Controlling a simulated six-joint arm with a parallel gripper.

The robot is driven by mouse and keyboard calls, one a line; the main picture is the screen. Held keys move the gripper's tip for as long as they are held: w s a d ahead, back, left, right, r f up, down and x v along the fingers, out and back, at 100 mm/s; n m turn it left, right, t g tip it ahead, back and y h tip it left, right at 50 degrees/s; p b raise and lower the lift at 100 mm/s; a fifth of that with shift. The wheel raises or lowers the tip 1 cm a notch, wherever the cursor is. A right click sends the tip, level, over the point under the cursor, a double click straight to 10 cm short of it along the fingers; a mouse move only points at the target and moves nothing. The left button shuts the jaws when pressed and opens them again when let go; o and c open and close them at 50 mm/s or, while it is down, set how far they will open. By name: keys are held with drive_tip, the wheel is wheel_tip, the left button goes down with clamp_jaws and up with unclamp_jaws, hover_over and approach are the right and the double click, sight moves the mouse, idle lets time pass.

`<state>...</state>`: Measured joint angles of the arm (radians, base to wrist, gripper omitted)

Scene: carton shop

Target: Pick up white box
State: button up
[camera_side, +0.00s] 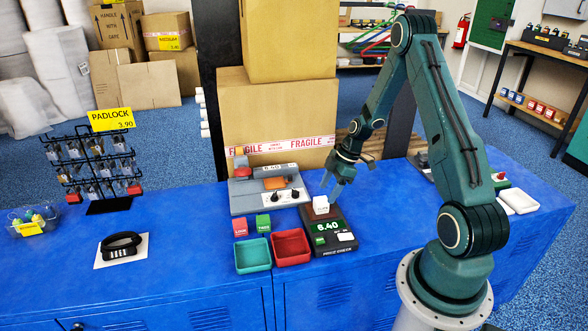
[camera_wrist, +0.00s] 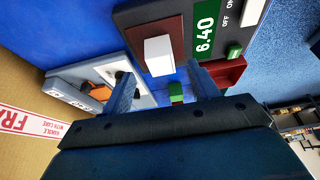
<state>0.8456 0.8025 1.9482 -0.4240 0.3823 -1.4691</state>
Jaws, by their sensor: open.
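The white box (camera_side: 321,205) is a small cube on the brown plate of a dark price checker scale (camera_side: 333,239), whose green display reads 6.40. In the wrist view the white box (camera_wrist: 158,55) sits on the brown plate, beyond my fingertips and near the middle top. My gripper (camera_side: 333,187) is just above and beside the box in the side view. In the wrist view my gripper (camera_wrist: 163,82) has its two blue fingers spread apart with nothing between them. The box looks apart from the fingers.
A grey machine with knobs (camera_side: 270,190) stands left of the scale. A teal tray (camera_side: 253,255), a red tray (camera_side: 291,246), a red block (camera_side: 240,227) and a green block (camera_side: 263,223) are close by. Cartons (camera_side: 277,125) rise behind.

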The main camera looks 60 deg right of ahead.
sight(321, 200)
drive_tip(key=shift+x, duration=2.6)
drive_tip(key=shift+w+a+r, duration=0.1)
drive_tip(key=shift+w+a, duration=0.05)
drive_tip(key=shift+a, duration=0.05)
drive_tip(key=c, duration=1.1)
drive_tip(key=shift+r, duration=0.1)
wheel_tip(321, 200, up, 20)
drive_tip(key=shift+f, duration=0.1)
